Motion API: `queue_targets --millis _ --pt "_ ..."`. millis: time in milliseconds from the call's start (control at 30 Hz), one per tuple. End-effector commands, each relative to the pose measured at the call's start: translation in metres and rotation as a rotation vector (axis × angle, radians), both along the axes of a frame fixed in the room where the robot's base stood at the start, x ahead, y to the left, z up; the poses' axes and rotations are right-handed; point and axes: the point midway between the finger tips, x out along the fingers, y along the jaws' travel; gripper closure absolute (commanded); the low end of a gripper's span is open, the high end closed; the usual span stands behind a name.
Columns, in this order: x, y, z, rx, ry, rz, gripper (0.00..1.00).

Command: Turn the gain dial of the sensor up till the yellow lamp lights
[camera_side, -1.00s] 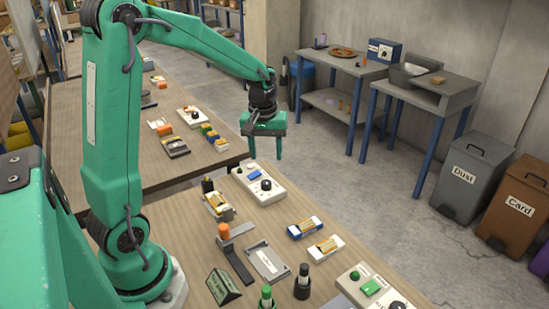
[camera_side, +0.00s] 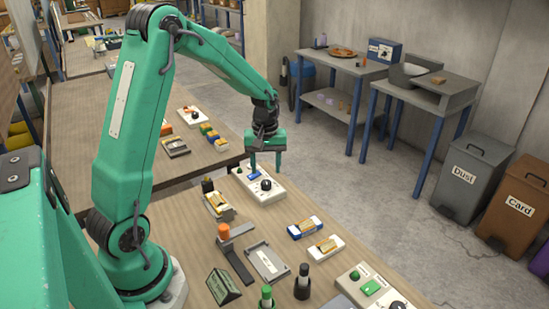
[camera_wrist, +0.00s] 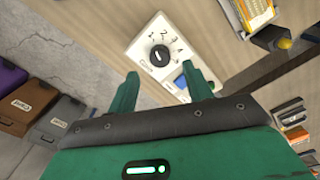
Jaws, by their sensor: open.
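The white sensor box (camera_side: 270,194) lies near the far end of the workbench. Its black gain dial (camera_side: 266,184) and a blue part on its top also show in the side view. In the wrist view the black dial (camera_wrist: 159,56) has numbers around it, and the blue part (camera_wrist: 181,82) is beside it, partly hidden by a finger. My gripper (camera_side: 266,172) is open and empty, pointing down just above the box. In the wrist view its fingers (camera_wrist: 165,88) are spread below the dial in the picture, not around it. I cannot make out a yellow lamp.
A yellow-and-white device (camera_side: 217,206) stands left of the box. Two small blocks (camera_side: 305,227) lie in front. An orange-topped post (camera_side: 224,231), a grey tray (camera_side: 267,263) and a panel with a green button (camera_side: 371,287) are nearer the camera.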

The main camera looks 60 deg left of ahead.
Motion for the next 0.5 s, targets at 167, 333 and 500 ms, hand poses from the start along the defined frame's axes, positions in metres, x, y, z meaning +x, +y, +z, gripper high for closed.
queue_targets --millis 167,333,500 --pt "-0.001 0.0 -0.024 -0.002 0.003 0.0 0.5" --pt "0.0 0.0 -0.04 -0.001 0.002 0.0 0.5" --pt "0.0 0.0 -0.048 0.0 0.0 0.0 0.5"
